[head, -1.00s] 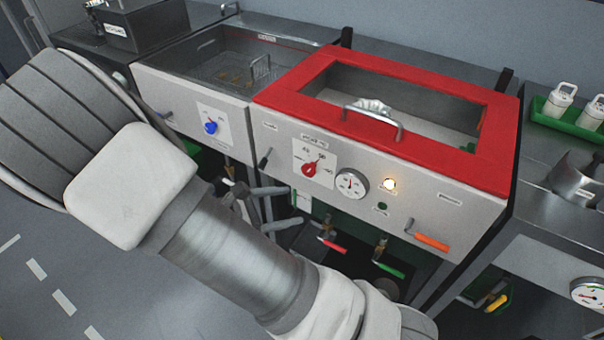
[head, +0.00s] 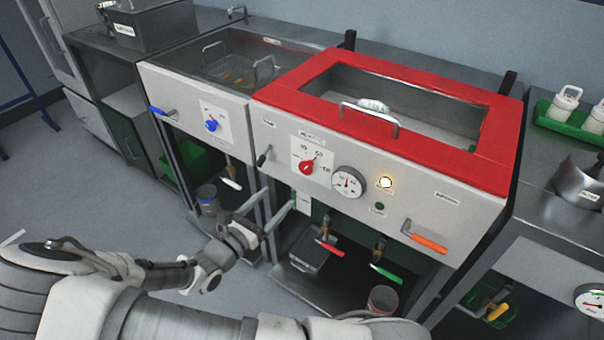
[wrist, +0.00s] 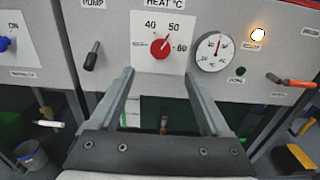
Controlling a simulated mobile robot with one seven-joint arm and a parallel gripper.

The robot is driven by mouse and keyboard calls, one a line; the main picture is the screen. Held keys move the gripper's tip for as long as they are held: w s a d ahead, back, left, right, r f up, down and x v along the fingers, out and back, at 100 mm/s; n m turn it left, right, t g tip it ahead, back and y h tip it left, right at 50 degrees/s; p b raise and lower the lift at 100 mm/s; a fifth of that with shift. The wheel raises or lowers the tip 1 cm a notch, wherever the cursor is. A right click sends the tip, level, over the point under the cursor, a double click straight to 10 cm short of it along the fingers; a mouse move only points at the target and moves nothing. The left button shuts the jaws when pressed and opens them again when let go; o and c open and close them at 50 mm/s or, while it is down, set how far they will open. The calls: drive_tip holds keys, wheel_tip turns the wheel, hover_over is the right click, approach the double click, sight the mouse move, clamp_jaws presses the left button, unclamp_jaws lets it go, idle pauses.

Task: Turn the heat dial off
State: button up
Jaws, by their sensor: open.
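The heat dial is a red knob (head: 307,168) on a white plate on the front panel of the red-lidded unit. In the wrist view the red knob (wrist: 161,48) shows under the "HEAT °C" label, its pointer tilted up and right toward the 50–60 side. My gripper (head: 279,197) is open and empty, below and left of the dial in the head view. In the wrist view my gripper (wrist: 158,73) has its two fingers spread, with the dial beyond and between them, slightly above the tips. The fingers look apart from the knob.
A black pump lever (wrist: 91,56) is left of the dial, and a round gauge (wrist: 214,51) is right. A lit amber lamp (head: 385,183) and orange-handled lever (head: 430,242) sit farther right. A blue knob (head: 212,125) is on the left unit. Red and green valve handles hang below.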

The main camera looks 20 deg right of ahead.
sight(304, 170)
drive_tip(key=b+x, duration=0.1)
drive_tip(key=x, duration=1.1)
drive_tip(key=shift+w+d+b, duration=0.1)
drive_tip(key=shift+d+b, duration=0.1)
drive_tip(key=shift+b, duration=0.15)
clamp_jaws()
